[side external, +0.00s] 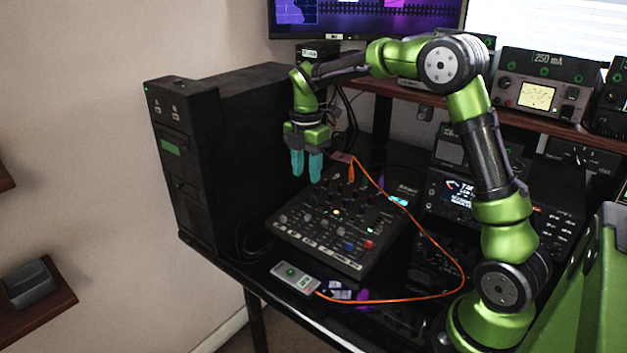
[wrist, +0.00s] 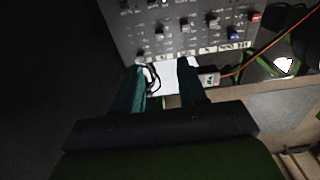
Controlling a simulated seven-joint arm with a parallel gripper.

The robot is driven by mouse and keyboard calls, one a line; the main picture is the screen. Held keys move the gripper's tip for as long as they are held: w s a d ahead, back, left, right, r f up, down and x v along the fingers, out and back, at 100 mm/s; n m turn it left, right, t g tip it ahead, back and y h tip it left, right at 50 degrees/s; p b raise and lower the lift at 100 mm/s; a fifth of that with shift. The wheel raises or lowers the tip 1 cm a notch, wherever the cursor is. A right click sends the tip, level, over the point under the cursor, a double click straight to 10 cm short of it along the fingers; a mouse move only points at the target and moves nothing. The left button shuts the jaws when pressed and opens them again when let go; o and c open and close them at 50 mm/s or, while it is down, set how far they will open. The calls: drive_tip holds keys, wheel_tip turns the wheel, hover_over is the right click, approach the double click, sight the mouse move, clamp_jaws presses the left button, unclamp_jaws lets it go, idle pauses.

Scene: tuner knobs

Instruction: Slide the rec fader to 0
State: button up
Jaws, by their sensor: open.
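The black mixer (side external: 318,238) lies on the desk, its panel crowded with small knobs and caps. It also fills the top of the wrist view (wrist: 125,33). Along its near edge are several grey caps, a blue cap (side external: 349,247) and a red cap (side external: 369,244); the blue cap (wrist: 233,35) and red cap (wrist: 255,17) show in the wrist view too. I cannot read which control is the rec fader. My gripper (side external: 306,170) is open and empty, its teal fingers pointing down above the mixer's left side. In the wrist view its fingertips (wrist: 161,75) are apart.
A black computer tower (side external: 215,150) stands left of the mixer. An orange cable (side external: 440,288) loops around the mixer's right side to a small grey box (side external: 296,278) at the desk's front edge. A device with a screen (side external: 460,192) stands to the right.

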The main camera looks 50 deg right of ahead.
sight(307, 215)
wheel_tip(307, 215, down, 12)
drive_tip(key=shift+f, duration=0.15)
idle(0.3)
clamp_jaws()
